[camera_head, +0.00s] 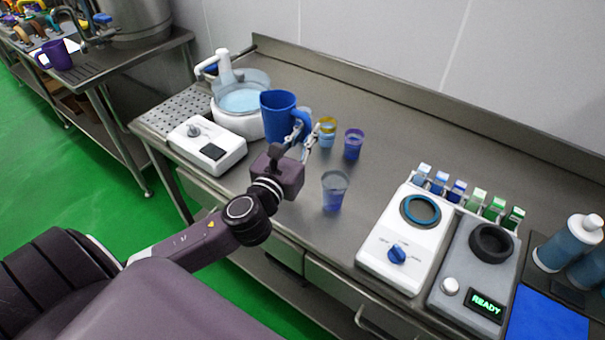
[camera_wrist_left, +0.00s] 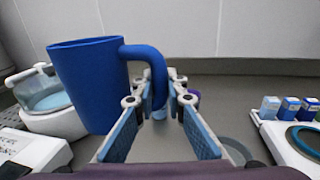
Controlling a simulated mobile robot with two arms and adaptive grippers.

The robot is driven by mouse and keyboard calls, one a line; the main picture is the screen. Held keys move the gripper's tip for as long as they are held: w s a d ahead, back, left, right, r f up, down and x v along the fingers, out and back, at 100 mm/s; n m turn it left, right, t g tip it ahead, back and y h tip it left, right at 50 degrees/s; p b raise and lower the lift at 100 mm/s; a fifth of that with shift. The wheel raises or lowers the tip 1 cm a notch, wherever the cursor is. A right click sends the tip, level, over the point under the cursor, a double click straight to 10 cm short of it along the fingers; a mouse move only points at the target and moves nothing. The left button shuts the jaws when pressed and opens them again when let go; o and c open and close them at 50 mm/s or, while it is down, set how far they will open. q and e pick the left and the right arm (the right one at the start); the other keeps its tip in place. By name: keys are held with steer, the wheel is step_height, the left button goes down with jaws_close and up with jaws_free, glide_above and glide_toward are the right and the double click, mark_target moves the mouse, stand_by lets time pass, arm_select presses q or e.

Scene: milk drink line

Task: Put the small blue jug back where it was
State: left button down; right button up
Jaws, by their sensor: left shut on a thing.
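The small blue jug (camera_head: 277,114) is upright at the left part of the steel counter, in front of the white basin. In the left wrist view the jug (camera_wrist_left: 88,85) fills the left side, with its handle reaching right between my fingers. My left gripper (camera_head: 309,138) is shut on that handle, and its fingers (camera_wrist_left: 158,98) stand either side of it. I cannot tell for sure whether the jug's base touches the counter; the arm and gripper partly cover its lower part. My right gripper is not in view.
A white basin (camera_head: 255,118) and a white scale-like device (camera_head: 206,148) stand close left of the jug. Cups stand to its right: a yellow-rimmed one (camera_head: 327,138), a purple-blue one (camera_head: 353,149) and a clear one (camera_head: 334,196). The counter's back middle (camera_head: 400,120) is clear.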

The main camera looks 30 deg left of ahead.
arm_select(q)
step_height(320, 180, down, 13)
steer(key=b, duration=0.4)
steer(key=shift+f, duration=0.1)
steer(key=c, duration=2.4)
jaws_free()
steer(key=shift+f, duration=0.25)
steer(key=o, duration=0.4)
steer(key=shift+o, duration=0.2)
steer(key=shift+r, duration=0.1)
